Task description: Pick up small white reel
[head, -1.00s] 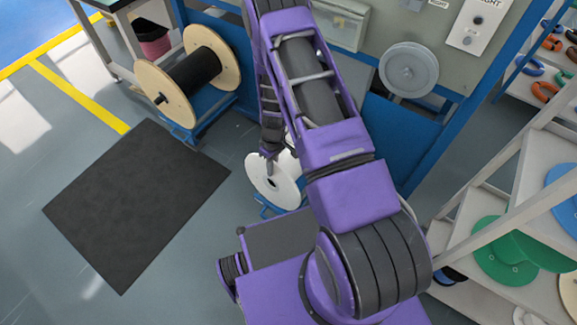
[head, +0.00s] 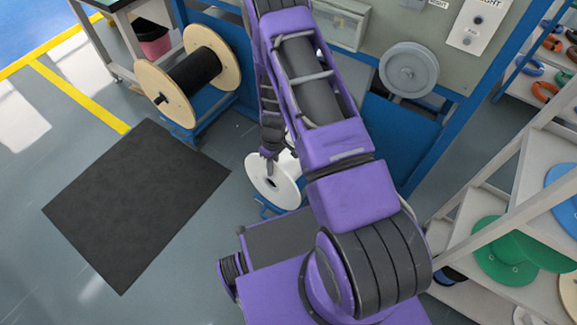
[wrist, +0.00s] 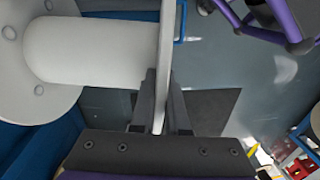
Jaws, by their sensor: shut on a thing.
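The small white reel (head: 262,179) is low on the floor side of the blue machine in the head view, partly hidden behind my arm. In the wrist view the reel's white core (wrist: 90,50) joins a round flange at the left and a second flange seen edge-on. My gripper (head: 271,158) reaches down to the reel's upper edge. In the wrist view my gripper (wrist: 160,105) has its two dark fingers on either side of the edge-on flange, shut on it.
A blue stand (head: 268,208) shows under the reel. A wooden reel of black cable (head: 192,72) stands at the left on a blue stand. A dark mat (head: 135,205) lies on open floor. Shelves with coloured reels (head: 520,250) are at the right.

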